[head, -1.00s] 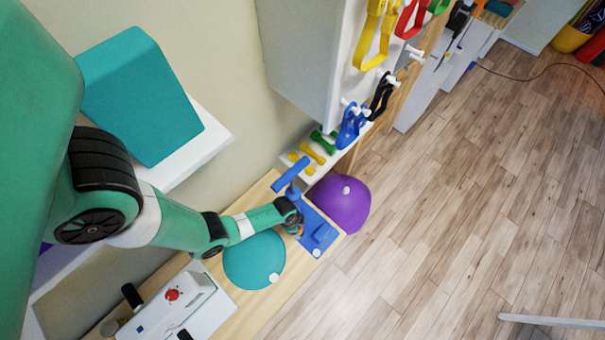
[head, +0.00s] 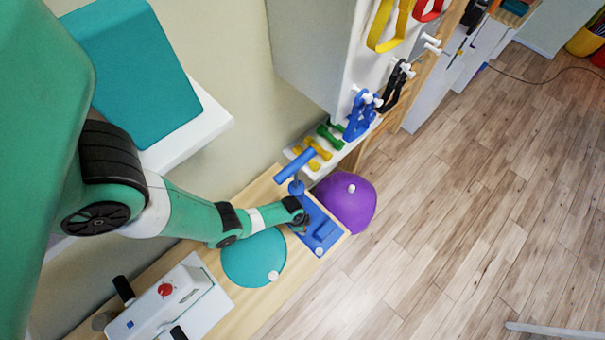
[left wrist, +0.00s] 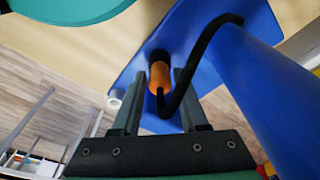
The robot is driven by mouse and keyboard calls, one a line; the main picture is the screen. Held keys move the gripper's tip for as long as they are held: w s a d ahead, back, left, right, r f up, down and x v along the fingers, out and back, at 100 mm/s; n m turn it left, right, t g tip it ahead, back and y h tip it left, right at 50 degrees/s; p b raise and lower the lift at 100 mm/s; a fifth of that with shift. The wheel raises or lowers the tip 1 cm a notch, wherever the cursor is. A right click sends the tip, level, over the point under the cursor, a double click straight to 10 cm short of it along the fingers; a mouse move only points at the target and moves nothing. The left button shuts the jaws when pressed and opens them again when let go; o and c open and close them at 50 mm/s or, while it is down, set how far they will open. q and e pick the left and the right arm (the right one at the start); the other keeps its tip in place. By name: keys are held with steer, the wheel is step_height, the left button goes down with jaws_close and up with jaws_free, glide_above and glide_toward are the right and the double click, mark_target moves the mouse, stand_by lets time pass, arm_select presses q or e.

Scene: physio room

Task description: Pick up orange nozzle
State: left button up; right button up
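The orange nozzle (left wrist: 160,77) shows in the left wrist view, at a dark round opening on a blue device (left wrist: 184,45). A black hose curves beside it. My left gripper (left wrist: 158,75) has its two fingers apart, one on each side of the nozzle. Gaps seem to show between fingers and nozzle, so it looks open and not clamped. In the head view my left gripper (head: 303,220) is over the blue device (head: 321,232) on the wooden bench and hides the nozzle. My right gripper is not in view.
A teal round cushion (head: 254,258) lies under my left forearm. A purple ball (head: 346,202) is just right of the blue device. A white box with a red knob (head: 165,289) stands on the bench. Dumbbells (head: 319,148) and hanging bands are behind.

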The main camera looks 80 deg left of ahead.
arm_select(q)
jaws_close()
steer(key=shift+r, duration=0.1)
